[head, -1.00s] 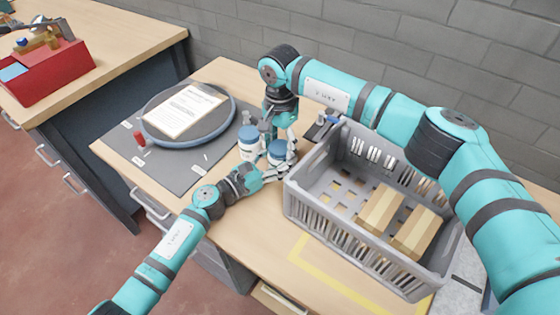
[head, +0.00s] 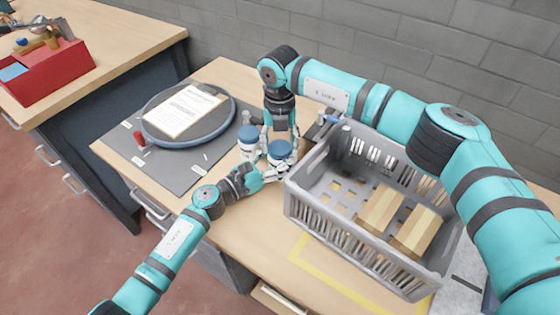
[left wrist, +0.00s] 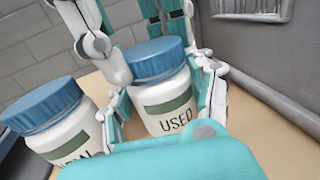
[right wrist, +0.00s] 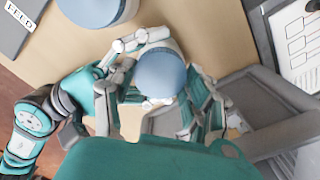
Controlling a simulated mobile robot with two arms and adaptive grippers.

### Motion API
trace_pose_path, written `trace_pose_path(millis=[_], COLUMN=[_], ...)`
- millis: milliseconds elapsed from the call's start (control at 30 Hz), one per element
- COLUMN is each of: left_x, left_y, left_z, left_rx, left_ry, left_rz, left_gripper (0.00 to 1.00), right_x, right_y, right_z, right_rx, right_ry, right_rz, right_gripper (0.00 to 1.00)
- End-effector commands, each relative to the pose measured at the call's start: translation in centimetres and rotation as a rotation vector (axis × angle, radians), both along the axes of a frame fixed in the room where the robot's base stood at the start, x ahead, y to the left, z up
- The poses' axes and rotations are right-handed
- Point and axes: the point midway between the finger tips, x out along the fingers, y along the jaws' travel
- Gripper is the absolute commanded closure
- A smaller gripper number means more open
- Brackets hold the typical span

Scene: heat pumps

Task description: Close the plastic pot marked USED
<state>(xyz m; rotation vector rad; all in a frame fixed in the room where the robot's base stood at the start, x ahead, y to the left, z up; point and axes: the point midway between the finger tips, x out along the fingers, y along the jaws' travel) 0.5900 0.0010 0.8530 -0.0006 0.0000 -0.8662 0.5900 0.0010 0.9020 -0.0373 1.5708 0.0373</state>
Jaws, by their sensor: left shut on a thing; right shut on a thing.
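The white pot marked USED (left wrist: 172,104) stands upright on the table, with a blue lid (left wrist: 155,60) sitting on its top and no clear gap between them. It also shows in the head view (head: 279,161). My left gripper (head: 266,173) is shut around the pot's body, one finger on each side. My right gripper (right wrist: 160,80) comes down from above, shut on the blue lid, with its fingers at opposite sides. How tightly the lid is screwed on cannot be seen.
A second white pot with a blue lid (head: 248,140) stands close at the left. A grey crate (head: 300,205) holding wooden blocks is close at the right. A dark mat (head: 180,177) with a round tray (head: 225,122) lies further left.

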Motion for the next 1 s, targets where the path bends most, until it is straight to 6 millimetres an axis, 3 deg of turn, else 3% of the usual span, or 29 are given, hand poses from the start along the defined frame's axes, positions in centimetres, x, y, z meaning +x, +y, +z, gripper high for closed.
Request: trace_pose_path(millis=[500, 567, 700, 733, 900, 1000], left_x=[-0.04, -0.04, -0.05, -0.05, -0.05, -0.05], left_y=[-0.05, -0.05, -0.05, -0.05, -0.05, -0.04], left_z=[-0.02, -0.02, -0.02, -0.02, -0.02, -0.03], left_rx=[0.001, 0.001, 0.001, 0.001, 0.0, 0.0], left_ry=[-0.001, -0.001, -0.001, -0.001, 0.0, 0.0], left_rz=[-0.001, -0.001, -0.001, -0.002, -0.002, -0.001], left_gripper=[1.0, 1.0, 1.0, 1.0, 1.0, 1.0], right_x=[0.05, 0.06, 0.07, 0.07, 0.07, 0.07], right_y=[-0.02, -0.02, -0.04, -0.04, -0.04, -0.04], right_z=[-0.09, -0.09, -0.08, -0.08, -0.07, -0.08], right_rx=[0.0, 0.0, 0.0, 0.0, 0.0, 0.0], right_ry=[0.0, 0.0, -0.001, -0.001, -0.001, -0.001], right_rz=[-1.175, -1.264, -1.249, -1.249, -1.247, -1.247], right_gripper=[0.87, 0.87, 0.87, 0.46, 0.25, 0.25])
